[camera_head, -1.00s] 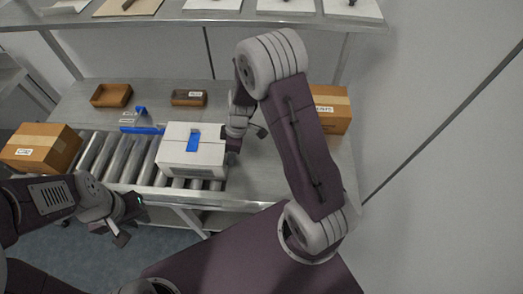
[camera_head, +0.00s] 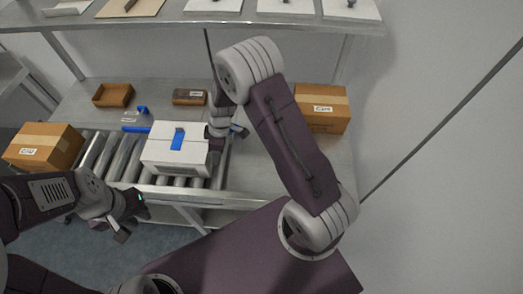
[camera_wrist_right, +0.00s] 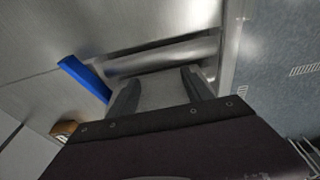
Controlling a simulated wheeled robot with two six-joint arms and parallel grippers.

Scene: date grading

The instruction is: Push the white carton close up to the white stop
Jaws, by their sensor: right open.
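The white carton (camera_head: 165,157) with blue tape on top sits upright on the roller conveyor (camera_head: 99,157). A low blue bar (camera_head: 136,129) with a small upright blue piece lies behind the carton's left end. Its right end is hidden by the carton, and I cannot tell if they touch. No white-coloured stop is clear. My right gripper (camera_head: 216,146) is beside the carton's right side, partly hidden by its own wrist. In the right wrist view its open fingers (camera_wrist_right: 158,84) stand before a pale surface, with the blue bar (camera_wrist_right: 84,79) to the left. My left gripper (camera_head: 131,222) is open and empty in front of the conveyor.
A brown carton (camera_head: 42,152) stands at the conveyor's left end, another (camera_head: 321,112) on the table at right. Two brown trays (camera_head: 113,96) (camera_head: 189,97) lie behind. A shelf (camera_head: 180,17) crosses above. Bare rollers lie between the left brown carton and the white one.

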